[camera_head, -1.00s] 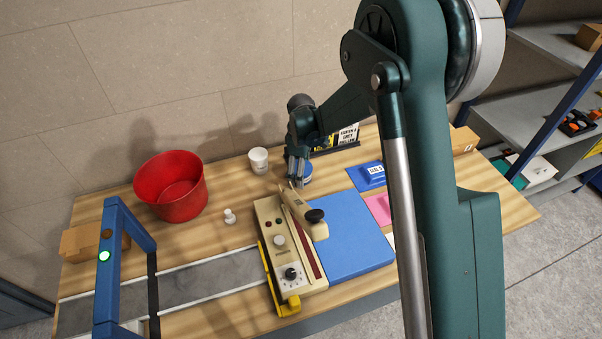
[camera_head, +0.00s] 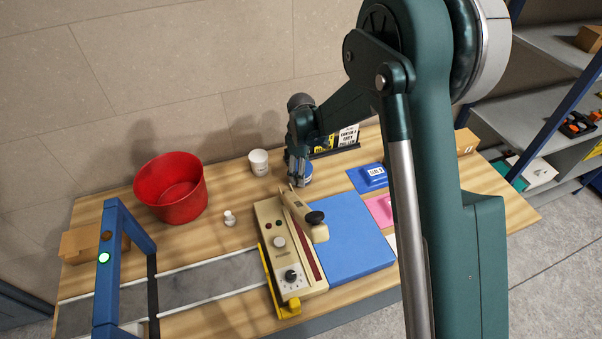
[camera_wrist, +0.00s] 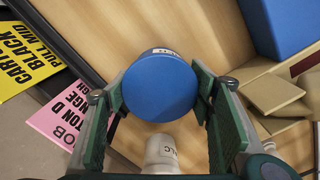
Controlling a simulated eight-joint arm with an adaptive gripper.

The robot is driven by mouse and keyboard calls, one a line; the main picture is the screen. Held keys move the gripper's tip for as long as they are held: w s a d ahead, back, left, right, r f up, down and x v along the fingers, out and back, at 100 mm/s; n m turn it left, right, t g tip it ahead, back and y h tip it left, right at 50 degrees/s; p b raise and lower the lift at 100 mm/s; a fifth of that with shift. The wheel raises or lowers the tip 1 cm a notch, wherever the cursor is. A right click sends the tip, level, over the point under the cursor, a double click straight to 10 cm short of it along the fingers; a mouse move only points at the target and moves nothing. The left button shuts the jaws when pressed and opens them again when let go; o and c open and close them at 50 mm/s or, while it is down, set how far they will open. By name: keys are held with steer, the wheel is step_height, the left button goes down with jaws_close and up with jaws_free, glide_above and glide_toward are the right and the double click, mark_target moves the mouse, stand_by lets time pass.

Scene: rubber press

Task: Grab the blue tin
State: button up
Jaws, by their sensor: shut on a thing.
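The blue tin (camera_wrist: 160,88) has a round, flat blue lid and sits between the two fingers of my gripper (camera_wrist: 163,108) in the wrist view. The fingers are shut on it from both sides. In the head view the tin (camera_head: 306,180) shows partly behind my gripper (camera_head: 299,178), near the back of the wooden table. Whether its base touches the table is hard to tell.
A white cup (camera_head: 259,162) stands just left of my gripper, and a red bucket (camera_head: 172,188) is farther left. A beige press device (camera_head: 290,255) with a blue pad (camera_head: 345,240) lies in front. Upright cards (camera_head: 347,137) stand behind, to the right.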

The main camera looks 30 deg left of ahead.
steer(key=shift+r+b, duration=0.3)
steer(key=shift+r, duration=4.3)
